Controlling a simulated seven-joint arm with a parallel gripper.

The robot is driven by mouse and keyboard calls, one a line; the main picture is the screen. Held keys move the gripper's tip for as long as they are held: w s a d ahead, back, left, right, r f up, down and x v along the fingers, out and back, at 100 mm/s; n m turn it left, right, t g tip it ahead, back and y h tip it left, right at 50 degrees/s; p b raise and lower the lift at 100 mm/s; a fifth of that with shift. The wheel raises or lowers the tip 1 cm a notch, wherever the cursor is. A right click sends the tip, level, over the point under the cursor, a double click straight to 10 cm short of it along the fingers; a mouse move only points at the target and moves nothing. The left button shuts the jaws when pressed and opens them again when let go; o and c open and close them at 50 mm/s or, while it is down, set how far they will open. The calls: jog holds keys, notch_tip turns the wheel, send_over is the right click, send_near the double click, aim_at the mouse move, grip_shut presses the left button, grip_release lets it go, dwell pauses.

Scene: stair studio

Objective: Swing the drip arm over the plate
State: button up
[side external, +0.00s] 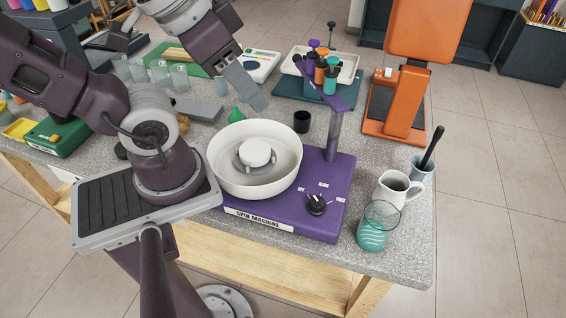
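The purple spin machine (323,172) stands on the speckled counter, its dial at the front right. A white bowl (214,170) sits on its left part. Inside the bowl, a small white round plate (256,151) rests on the central hub. The drip arm (345,98) is a purple bar on an upright post at the machine's back right. It points back and left, away from the plate, and its far part overlaps the paint bottles in this view. My gripper (258,100) hangs above and behind the bowl, left of the drip arm and apart from it. Its finger opening is unclear.
Purple, orange and teal bottles (331,80) stand around the drip arm's end, by a white tray (346,74). A black cup (302,122) stands behind the bowl. An orange machine (402,100), a white jug (391,196) and a teal-striped glass (372,236) are on the right.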

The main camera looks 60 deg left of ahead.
jog(key=shift+o, duration=0.8)
